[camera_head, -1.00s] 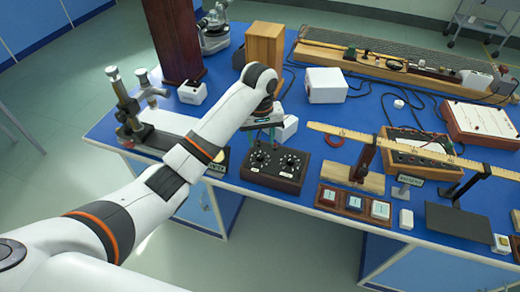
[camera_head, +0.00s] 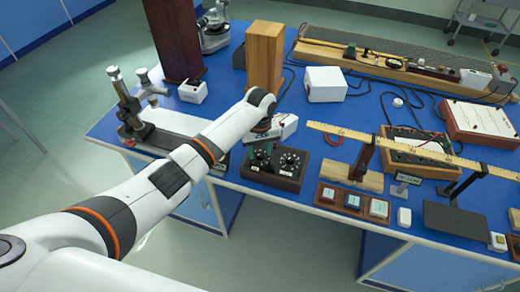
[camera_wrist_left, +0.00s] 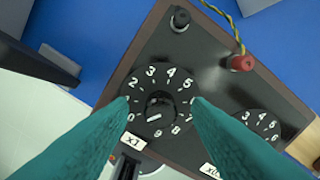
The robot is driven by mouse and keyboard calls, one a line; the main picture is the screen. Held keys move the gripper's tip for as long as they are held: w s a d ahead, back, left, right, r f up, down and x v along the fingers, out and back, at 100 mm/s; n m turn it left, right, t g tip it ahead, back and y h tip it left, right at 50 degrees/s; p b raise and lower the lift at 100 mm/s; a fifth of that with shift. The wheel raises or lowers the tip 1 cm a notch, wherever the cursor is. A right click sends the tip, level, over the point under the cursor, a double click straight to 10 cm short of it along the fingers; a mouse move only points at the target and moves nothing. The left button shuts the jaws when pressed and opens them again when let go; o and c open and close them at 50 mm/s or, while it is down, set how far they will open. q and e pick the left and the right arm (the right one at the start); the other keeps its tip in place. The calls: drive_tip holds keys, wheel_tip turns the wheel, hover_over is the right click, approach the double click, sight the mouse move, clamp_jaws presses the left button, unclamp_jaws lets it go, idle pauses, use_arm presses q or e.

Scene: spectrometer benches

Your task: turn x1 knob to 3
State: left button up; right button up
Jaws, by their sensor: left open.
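The resistance box (camera_head: 290,181) is a dark wooden box with a black top, standing near the front edge of the blue bench. In the left wrist view the x1 knob (camera_wrist_left: 159,107) is a round black dial with white digits, with its x1 label below it. A second dial (camera_wrist_left: 258,128) with a partly hidden label is to its right. My left gripper (camera_head: 262,160) is over the box; its teal fingers (camera_wrist_left: 162,110) are open, one on each side of the x1 dial. I cannot tell whether they touch it. My right gripper is not in view.
A black terminal (camera_wrist_left: 180,19) and a red terminal (camera_wrist_left: 242,63) with a yellow wire stand on the box top. A white box (camera_head: 325,84), wooden block (camera_head: 264,56) and wooden ruler stand (camera_head: 362,162) are on the bench nearby.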

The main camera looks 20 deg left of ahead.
use_arm(q)
drive_tip(key=shift+f, duration=0.2)
drive_tip(key=shift+c, duration=0.3)
clamp_jaws()
